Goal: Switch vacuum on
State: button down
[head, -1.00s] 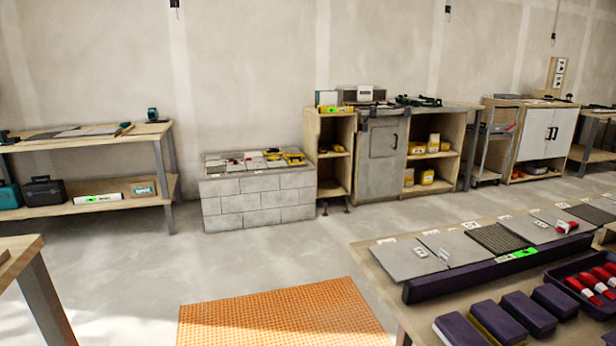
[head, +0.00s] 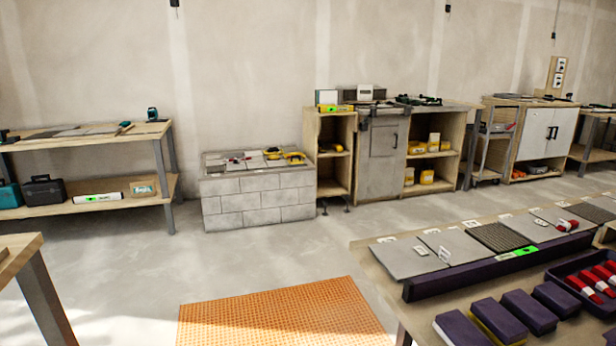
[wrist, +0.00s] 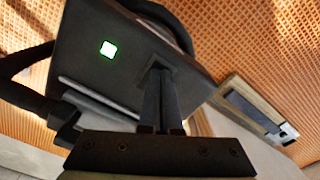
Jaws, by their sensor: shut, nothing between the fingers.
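In the wrist view, a dark box-shaped unit (wrist: 125,75) fills the upper left and middle; it looks like the vacuum. A small square on its face glows green (wrist: 108,49). A thick black hose or handle (wrist: 22,92) curves at its left side. My gripper (wrist: 160,70) is shut and empty, with its fingertips at the dark face, to the right of the green square. I cannot tell whether they touch it. Neither the unit nor my gripper shows in the head view.
An orange textured mat (head: 285,315) lies on the open concrete floor. A tile table (head: 385,292) stands at the right, a wooden shelf bench (head: 95,203) at the left. A block plinth (head: 258,207) and cabinets (head: 383,168) line the wall.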

notch_tip(320, 180, up, 7)
jog(key=p, duration=0.7)
jog(key=shift+f, duration=0.1)
